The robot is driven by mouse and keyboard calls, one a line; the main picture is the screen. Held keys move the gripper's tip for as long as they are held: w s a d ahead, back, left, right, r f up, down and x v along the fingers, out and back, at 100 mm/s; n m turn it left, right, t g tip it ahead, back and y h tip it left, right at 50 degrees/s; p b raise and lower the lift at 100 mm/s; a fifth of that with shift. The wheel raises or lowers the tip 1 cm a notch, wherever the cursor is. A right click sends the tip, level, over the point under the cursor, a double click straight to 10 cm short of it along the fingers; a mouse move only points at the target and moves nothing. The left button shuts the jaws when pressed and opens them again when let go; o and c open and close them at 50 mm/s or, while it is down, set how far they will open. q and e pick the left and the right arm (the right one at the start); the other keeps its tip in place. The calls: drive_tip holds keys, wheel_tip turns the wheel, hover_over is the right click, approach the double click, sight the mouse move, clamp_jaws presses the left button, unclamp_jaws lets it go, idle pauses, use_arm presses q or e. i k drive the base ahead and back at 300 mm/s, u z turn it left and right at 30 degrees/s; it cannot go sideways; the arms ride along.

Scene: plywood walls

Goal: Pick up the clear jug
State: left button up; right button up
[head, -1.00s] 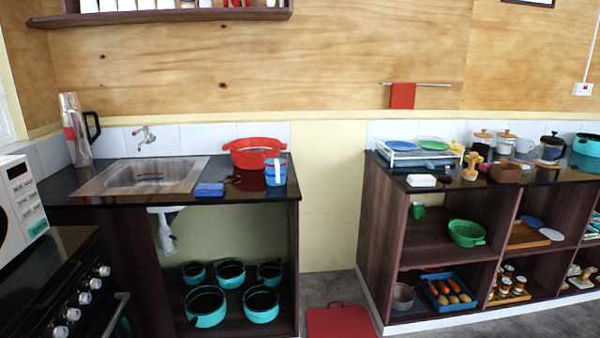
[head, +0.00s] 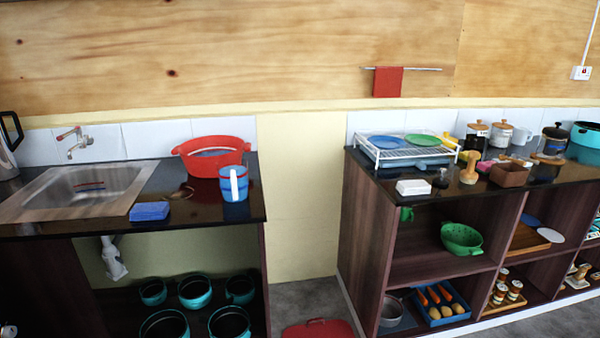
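I cannot pick out a clear jug with certainty. A dark, glassy pot with a black top and handle (head: 554,140) stands at the back of the right counter. At the left edge of the head view, part of a grey vessel with a black handle (head: 10,130) stands behind the sink, cut off by the frame. A blue cup with a white handle (head: 233,190) stands on the sink counter. Neither of my grippers is in view.
The sink counter (head: 255,205) holds a red basin (head: 212,157) and blue sponge (head: 149,211). The right shelf unit (head: 362,215) carries a dish rack (head: 400,155) and canisters. A red lid-like board (head: 318,329) lies on the floor between the units.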

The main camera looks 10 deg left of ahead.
sight(231, 171)
drive_tip(key=u, duration=0.15)
drive_tip(key=i, duration=1.15)
drive_tip(key=u, duration=0.7)
